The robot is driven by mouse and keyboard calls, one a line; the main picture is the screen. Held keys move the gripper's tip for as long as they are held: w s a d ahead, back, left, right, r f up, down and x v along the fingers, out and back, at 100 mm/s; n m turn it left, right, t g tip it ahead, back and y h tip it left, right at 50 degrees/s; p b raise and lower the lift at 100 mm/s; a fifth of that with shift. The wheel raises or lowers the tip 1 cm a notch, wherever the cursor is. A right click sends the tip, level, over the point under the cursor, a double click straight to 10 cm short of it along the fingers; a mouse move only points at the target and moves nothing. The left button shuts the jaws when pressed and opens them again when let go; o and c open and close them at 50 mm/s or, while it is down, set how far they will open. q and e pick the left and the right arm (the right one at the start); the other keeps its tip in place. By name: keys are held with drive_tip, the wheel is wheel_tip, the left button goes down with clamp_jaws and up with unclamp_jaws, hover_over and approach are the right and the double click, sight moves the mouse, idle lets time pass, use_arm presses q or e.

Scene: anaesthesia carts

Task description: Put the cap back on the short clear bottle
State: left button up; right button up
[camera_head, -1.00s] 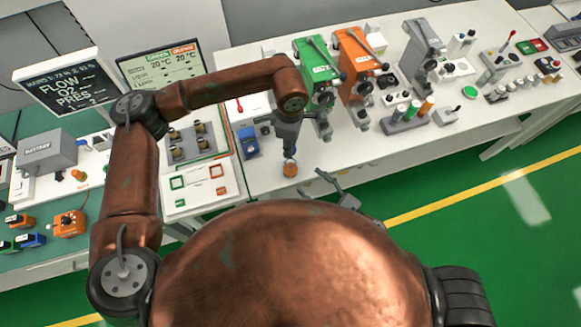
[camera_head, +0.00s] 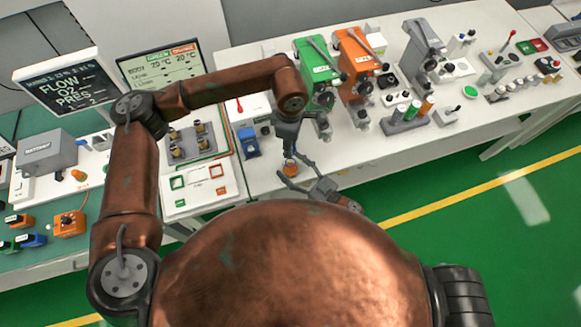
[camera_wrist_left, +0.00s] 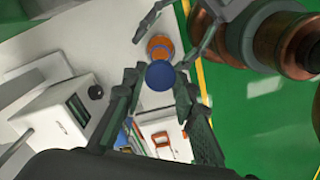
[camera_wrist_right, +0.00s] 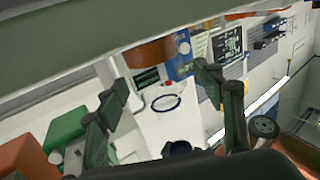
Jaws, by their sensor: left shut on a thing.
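The short clear bottle (camera_head: 290,170), with orange at its lower part, stands near the bench's front edge. My left gripper (camera_head: 288,152) points down above it. In the left wrist view its fingers are shut on a round blue cap (camera_wrist_left: 160,75), which overlaps the bottle (camera_wrist_left: 159,46); I cannot tell whether they touch. My right gripper (camera_head: 289,165) is open, with its fingers on either side of the bottle. It also shows in the left wrist view (camera_wrist_left: 187,40). In the right wrist view its fingers (camera_wrist_right: 175,95) are wide apart, with a dark blue ring between them.
A blue box (camera_head: 248,142) stands left of the bottle. Behind it are a green device (camera_head: 318,75) and an orange device (camera_head: 356,62). A grey rack of cylinders (camera_head: 406,116) stands to the right. The bench front right of my right gripper is clear.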

clamp_jaws()
idle(0.6)
